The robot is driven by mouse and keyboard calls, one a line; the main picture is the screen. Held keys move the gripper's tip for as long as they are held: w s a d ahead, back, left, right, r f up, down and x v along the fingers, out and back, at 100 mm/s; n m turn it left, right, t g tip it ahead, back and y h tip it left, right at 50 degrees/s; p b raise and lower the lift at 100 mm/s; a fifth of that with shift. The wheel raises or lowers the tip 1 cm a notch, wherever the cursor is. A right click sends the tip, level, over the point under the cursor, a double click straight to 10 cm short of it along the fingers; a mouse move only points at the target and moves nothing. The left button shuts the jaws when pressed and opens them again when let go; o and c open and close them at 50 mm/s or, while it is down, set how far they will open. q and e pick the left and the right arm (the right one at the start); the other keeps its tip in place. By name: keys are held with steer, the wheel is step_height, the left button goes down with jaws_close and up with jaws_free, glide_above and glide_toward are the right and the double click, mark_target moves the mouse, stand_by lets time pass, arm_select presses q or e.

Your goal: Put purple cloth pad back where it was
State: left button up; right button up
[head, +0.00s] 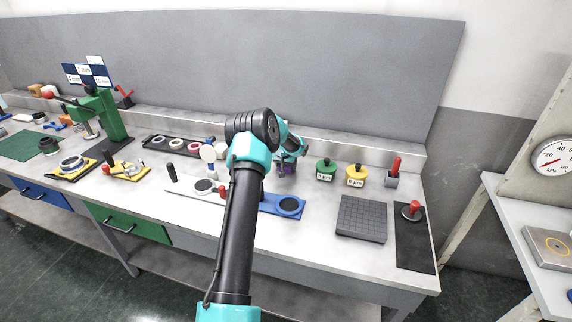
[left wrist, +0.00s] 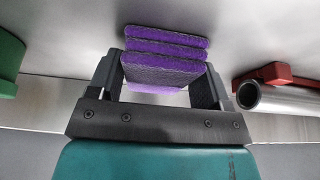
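The purple cloth pad (left wrist: 162,70) shows in the left wrist view between the fingers of my left gripper (left wrist: 160,85), with both fingers against its sides. Further purple layers lie just beyond it; I cannot tell whether they are separate pads. Whether the purple stack touches the bench is hidden. My right gripper is not in view.
A dark grooved plate (head: 362,219) lies further right. A red part with a metal cylinder (left wrist: 262,96) is close in the wrist view.

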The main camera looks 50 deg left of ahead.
arm_select(q)
steer(key=o, duration=0.4)
steer(key=shift+c, duration=0.2)
steer(key=shift+r, duration=0.1)
steer(key=v, duration=1.2)
steer(key=shift+d+r, duration=0.1)
